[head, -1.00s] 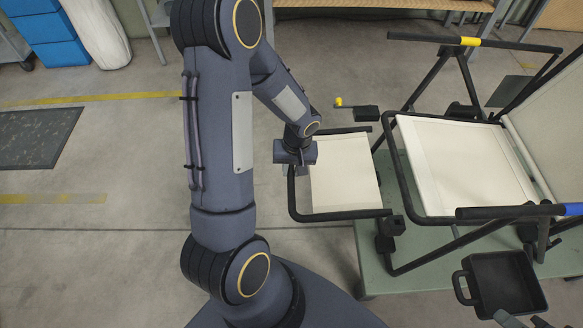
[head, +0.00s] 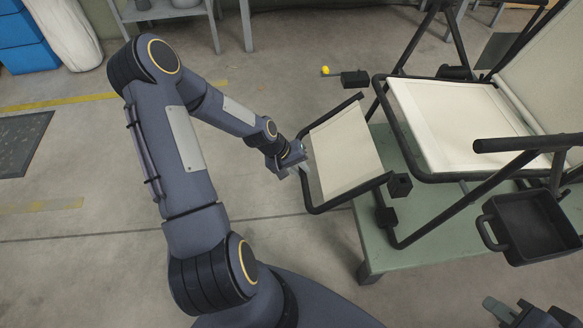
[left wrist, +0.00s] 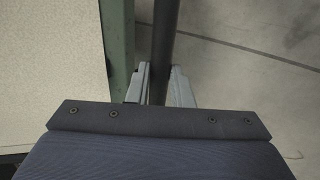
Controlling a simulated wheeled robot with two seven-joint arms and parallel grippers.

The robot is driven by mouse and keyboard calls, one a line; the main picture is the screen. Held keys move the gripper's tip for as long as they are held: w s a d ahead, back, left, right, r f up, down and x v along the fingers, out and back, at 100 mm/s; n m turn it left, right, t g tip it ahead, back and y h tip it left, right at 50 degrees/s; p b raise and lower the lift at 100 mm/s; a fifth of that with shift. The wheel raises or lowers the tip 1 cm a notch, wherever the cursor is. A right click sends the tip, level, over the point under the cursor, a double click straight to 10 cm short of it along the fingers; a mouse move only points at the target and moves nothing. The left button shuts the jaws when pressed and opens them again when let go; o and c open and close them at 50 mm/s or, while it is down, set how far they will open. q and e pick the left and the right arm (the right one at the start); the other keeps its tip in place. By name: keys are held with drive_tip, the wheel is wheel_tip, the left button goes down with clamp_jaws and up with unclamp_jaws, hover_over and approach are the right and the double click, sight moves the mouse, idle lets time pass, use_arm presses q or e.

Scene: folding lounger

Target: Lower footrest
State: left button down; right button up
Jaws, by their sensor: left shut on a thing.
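The lounger's footrest (head: 344,150) is a cream panel in a black tube frame, at the left end of the lounger seat (head: 455,125). It appears tilted, its outer end lower than the seat. My left gripper (head: 301,168) is shut on the footrest's outer tube. In the left wrist view the dark tube (left wrist: 165,50) runs between the two grey fingers (left wrist: 156,86), with the cream panel to the left. My right gripper (head: 515,312) shows at the bottom right, away from the lounger; its jaw state is unclear.
The lounger stands on a green platform (head: 375,245). A black tray (head: 530,225) hangs at the lounger's near side. A yellow-knobbed lever (head: 340,75) sits beyond the footrest. A dark mat (head: 20,140) lies far left.

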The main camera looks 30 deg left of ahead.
use_arm(q)
drive_tip(key=shift+w+d+f, duration=0.2)
drive_tip(key=shift+d+f, duration=0.1)
drive_tip(key=shift+f, duration=0.35)
drive_tip(key=shift+b+x, duration=0.9)
drive_tip(key=shift+x, duration=0.3)
drive_tip(key=shift+w+d+r, duration=0.1)
drive_tip(key=shift+d, duration=0.1)
drive_tip(key=c, duration=1.3)
unclamp_jaws()
drive_tip(key=shift+r, duration=0.1)
drive_tip(key=shift+a+r, duration=0.1)
drive_tip(key=shift+r, duration=0.15)
drive_tip(key=p+v, duration=0.2)
drive_tip(key=v, duration=0.5)
drive_tip(key=shift+p, duration=0.4)
